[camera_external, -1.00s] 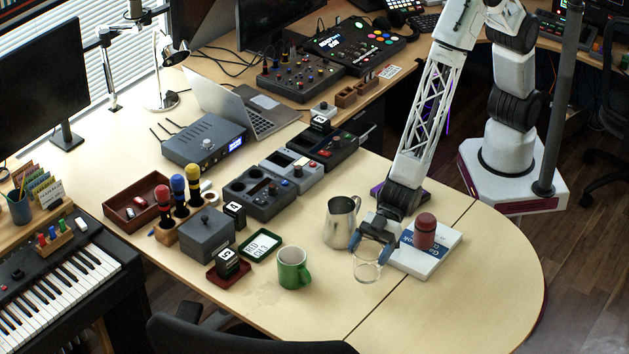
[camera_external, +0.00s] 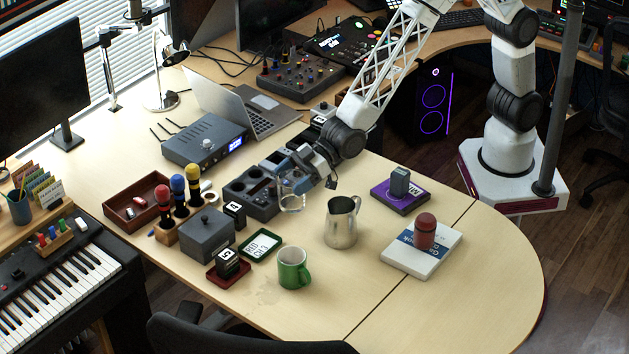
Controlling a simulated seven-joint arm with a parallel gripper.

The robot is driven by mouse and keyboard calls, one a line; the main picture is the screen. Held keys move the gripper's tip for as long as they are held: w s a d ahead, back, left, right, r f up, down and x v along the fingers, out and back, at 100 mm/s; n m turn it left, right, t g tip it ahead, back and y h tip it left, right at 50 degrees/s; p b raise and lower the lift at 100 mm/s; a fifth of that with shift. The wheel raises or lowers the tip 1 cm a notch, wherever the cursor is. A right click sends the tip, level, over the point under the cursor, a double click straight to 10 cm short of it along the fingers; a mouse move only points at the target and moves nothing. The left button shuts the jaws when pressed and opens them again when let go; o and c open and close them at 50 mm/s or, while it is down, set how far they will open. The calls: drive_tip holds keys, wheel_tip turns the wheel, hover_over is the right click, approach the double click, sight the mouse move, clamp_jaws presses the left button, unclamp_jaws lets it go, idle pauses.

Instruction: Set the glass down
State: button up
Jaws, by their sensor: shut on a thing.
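The clear glass (camera_external: 292,200) hangs from my gripper (camera_external: 293,176), which is shut on it near its upper part. The glass shows at the right end of a dark grey unit with round recesses (camera_external: 237,194). I cannot tell whether the glass touches the unit or the table, or is held above them. It looks roughly upright. My gripper reaches in from the upper right, and its fingers partly hide the glass's rim.
A steel pitcher (camera_external: 341,226) stands right of the glass. A green mug (camera_external: 293,269) stands nearer the front. A book (camera_external: 405,258) bears a red jar (camera_external: 425,231). A purple box (camera_external: 388,198) lies behind it. The front right table is clear.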

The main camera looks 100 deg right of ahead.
drive_tip(key=w+d+r+m+h, duration=0.1)
drive_tip(key=w+d+r, duration=0.2)
drive_tip(key=d, duration=0.4)
drive_tip(key=w+d+r+m+t+h, duration=0.1)
drive_tip(key=w+d+r+m+h, duration=0.15)
drive_tip(key=d, duration=0.45)
drive_tip(key=w+d+r+h, duration=0.1)
drive_tip(key=w+d+r, duration=0.25)
drive_tip(key=d, duration=0.25)
drive_tip(key=s+d+r+m+h, duration=0.1)
drive_tip(key=d+m, duration=0.1)
drive_tip(key=d, duration=1.6)
drive_tip(key=shift+s+d+t, duration=0.2)
drive_tip(key=shift+s+t, duration=0.1)
drive_tip(key=shift+r+h, duration=0.1)
drive_tip(key=shift+h, duration=0.15)
